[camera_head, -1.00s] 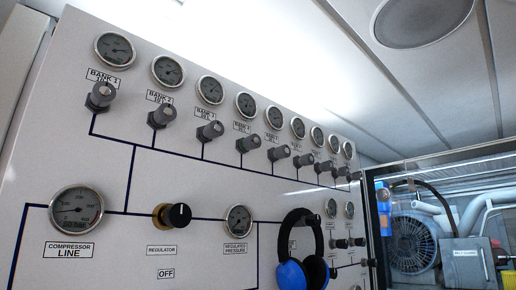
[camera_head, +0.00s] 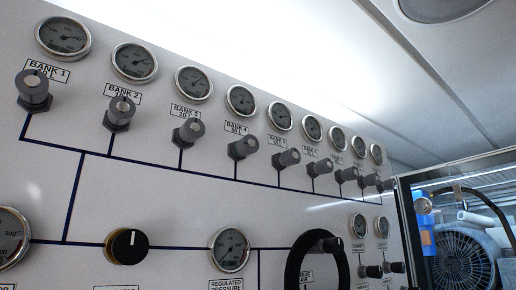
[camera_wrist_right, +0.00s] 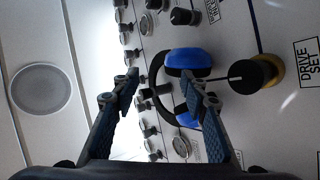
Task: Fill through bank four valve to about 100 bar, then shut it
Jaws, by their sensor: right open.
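The bank 4 valve (camera_head: 243,147) is a grey knob on the panel in the head view, fourth from the left in the upper row. Its gauge (camera_head: 240,100) sits above it; the reading is too small to tell. The bank 4 label (camera_head: 236,128) is between them. A black regulator knob (camera_head: 126,246) and the regulated pressure gauge (camera_head: 230,249) are lower. My right gripper (camera_wrist_right: 160,92) is open and empty in the right wrist view, with the panel beyond its fingers. It does not show in the head view. My left gripper is not in view.
A headset with a black band (camera_head: 297,262) hangs on the panel below the bank row; its blue ear cup (camera_wrist_right: 188,60) shows near my right fingers in the wrist view. A windowed compartment with a fan (camera_head: 462,262) stands at the right.

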